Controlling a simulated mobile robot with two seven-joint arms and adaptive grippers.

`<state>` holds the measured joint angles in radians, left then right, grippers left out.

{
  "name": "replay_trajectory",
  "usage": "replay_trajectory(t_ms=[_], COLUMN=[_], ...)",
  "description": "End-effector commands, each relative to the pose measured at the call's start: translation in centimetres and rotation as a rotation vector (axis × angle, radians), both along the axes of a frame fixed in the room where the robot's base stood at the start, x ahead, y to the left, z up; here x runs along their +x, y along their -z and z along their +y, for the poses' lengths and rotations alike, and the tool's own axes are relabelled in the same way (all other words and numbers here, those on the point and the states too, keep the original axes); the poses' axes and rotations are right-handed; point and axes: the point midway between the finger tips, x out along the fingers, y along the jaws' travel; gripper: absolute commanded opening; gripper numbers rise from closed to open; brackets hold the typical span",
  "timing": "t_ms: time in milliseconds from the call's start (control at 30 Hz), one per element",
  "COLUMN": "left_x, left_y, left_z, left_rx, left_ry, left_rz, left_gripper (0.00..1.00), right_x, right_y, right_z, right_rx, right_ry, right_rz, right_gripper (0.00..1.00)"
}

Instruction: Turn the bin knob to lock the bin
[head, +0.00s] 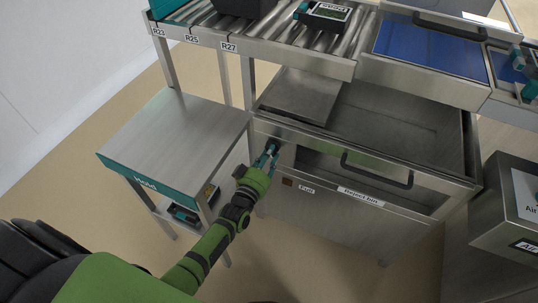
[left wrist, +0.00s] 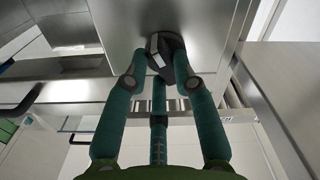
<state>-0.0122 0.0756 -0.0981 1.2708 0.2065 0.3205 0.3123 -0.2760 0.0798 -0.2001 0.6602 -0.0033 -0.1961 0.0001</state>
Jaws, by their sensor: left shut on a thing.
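The reject bin (head: 360,195) is a steel box with a label and a black bar handle (head: 377,170) on its front. The bin knob (left wrist: 166,52) is dark with a pale mark, on the steel front panel in the left wrist view. In the head view the knob (head: 273,146) is small and partly hidden by my fingers, at the upper left of the bin front. My left gripper (head: 268,157) is shut on the knob; its teal fingers also show around it in the left wrist view (left wrist: 160,65). My right gripper is not in view.
A steel table labelled Hold (head: 180,140) stands left of the bin. A roller conveyor (head: 290,35) runs above and behind, with a blue belt (head: 430,52) to its right. A steel box (head: 505,210) stands at the far right. Bare floor lies in front of the bin.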

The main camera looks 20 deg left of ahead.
Motion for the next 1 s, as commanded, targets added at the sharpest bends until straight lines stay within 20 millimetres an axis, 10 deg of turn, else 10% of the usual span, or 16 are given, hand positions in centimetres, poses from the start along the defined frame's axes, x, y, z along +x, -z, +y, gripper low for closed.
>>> replay_trajectory(t_ms=[1000], left_x=[0.1], left_y=[-0.4], left_z=[0.13], left_rx=[-0.37], left_ry=[-0.001], left_rz=[0.007], left_gripper=[0.0], right_x=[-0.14], right_y=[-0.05], right_z=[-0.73], right_rx=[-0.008], right_ry=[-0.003], right_rz=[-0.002], right_gripper=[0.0])
